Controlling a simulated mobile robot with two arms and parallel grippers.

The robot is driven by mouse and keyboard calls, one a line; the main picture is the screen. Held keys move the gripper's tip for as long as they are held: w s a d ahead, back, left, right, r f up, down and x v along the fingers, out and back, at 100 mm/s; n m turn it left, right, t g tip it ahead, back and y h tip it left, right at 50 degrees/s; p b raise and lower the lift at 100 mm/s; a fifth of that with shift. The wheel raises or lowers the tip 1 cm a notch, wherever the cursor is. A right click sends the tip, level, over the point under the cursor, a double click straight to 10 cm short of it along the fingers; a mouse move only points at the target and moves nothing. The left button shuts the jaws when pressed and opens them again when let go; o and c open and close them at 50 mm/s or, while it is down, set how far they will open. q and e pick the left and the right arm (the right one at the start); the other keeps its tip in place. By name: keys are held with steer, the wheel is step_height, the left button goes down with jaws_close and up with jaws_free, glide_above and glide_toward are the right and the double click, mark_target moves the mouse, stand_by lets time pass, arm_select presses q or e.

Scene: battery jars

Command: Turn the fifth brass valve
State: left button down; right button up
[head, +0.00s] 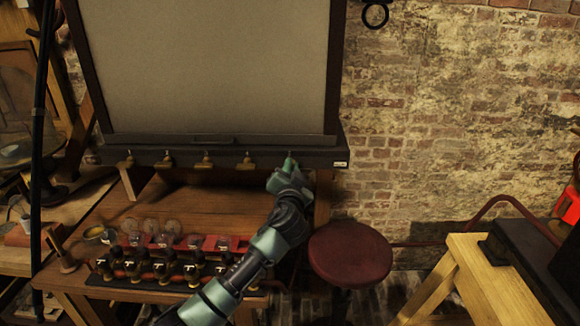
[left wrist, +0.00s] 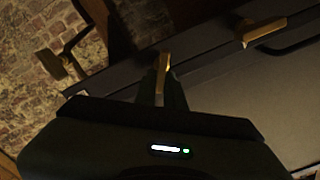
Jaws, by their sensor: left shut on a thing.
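A row of brass valves runs along the dark rail (head: 225,158) below the large grey panel. The first (head: 127,161), second (head: 168,160), third (head: 207,160) and fourth (head: 248,160) valves show clear in the head view. My left gripper (head: 290,164) is at the right end of the row and hides most of the fifth valve. In the left wrist view, the left gripper (left wrist: 162,85) is shut on the fifth brass valve (left wrist: 164,62), whose tip shows between the fingers. A neighbouring valve (left wrist: 262,31) is apart from it, at the upper right. My right gripper is not in view.
A wooden bench (head: 130,205) below the rail carries a row of dark jars (head: 163,266) and several glass bulbs. A red round stool (head: 350,254) stands right of my arm. A brick wall (head: 430,130) lies behind. A pale wooden trestle (head: 475,275) is at right.

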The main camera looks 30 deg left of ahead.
arm_select(q)
steer(key=m+p, duration=0.1)
steer(key=m, duration=0.2)
steer(key=m+p, duration=0.1)
steer(key=m, duration=0.3)
steer(key=f+m+p, duration=0.1)
steer(key=m, duration=0.3)
steer(key=shift+w+d, duration=0.15)
steer(key=shift+d, duration=0.1)
steer(key=shift+f+p, duration=0.1)
steer(key=shift+p, duration=0.2)
steer(key=c, duration=1.5)
jaws_free()
steer(key=b+v, duration=0.2)
steer(key=v, duration=0.5)
steer(key=shift+s+d, duration=0.2)
steer(key=shift+s, duration=0.15)
